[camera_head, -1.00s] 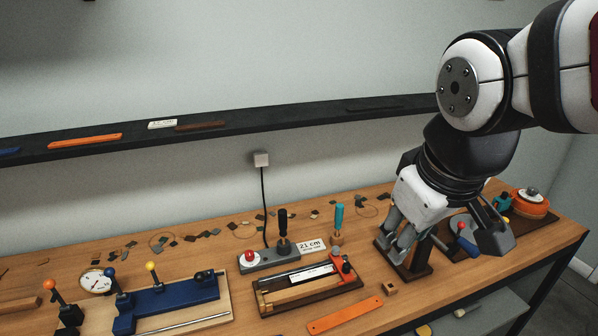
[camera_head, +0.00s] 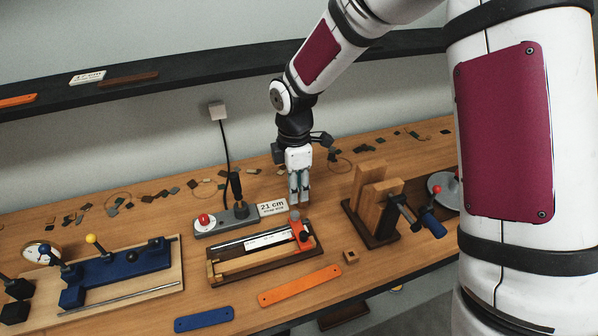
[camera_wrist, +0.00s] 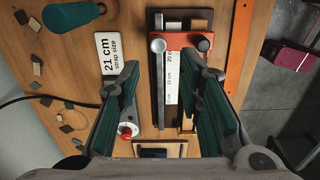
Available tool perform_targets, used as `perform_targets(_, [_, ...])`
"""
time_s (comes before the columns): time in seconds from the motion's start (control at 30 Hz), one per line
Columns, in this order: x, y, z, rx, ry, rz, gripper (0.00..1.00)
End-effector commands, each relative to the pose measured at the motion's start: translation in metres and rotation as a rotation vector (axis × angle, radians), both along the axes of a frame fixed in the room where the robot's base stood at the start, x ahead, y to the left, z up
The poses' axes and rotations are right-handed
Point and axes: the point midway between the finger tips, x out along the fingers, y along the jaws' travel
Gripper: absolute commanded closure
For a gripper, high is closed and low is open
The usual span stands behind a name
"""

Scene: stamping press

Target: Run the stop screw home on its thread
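A red stop (camera_head: 299,232) sits at the right end of a measuring fixture (camera_head: 262,276). A dark round knob (camera_head: 304,237), apparently the stop screw, stands on it; the wrist view shows the knob (camera_wrist: 204,44) from above. How deep its thread sits cannot be seen. My gripper (camera_head: 299,202) points down above and behind the fixture's right end. In the wrist view my gripper (camera_wrist: 167,95) has its fingers wide apart, with nothing between them and the fixture below.
A size sign (camera_head: 272,207) and a press with a red button (camera_head: 204,220) stand behind the fixture. An orange strip (camera_head: 299,286) and small wooden block (camera_head: 350,256) lie in front. A wooden clamp block (camera_head: 372,203) stands right. A blue jig (camera_head: 118,270) is left.

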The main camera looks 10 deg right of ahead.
Motion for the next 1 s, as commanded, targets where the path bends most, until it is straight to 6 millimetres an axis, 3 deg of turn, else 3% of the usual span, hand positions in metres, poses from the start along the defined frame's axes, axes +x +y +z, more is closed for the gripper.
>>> perform_targets(0.27, [0.001,0.004,-0.019,0.005,0.009,0.028,0.67])
perform_targets(0.87, [0.002,0.003,-0.1,0.004,0.01,0.026,0.67])
perform_targets(1.0, [0.001,0.003,-0.096,0.006,0.007,0.025,0.96])
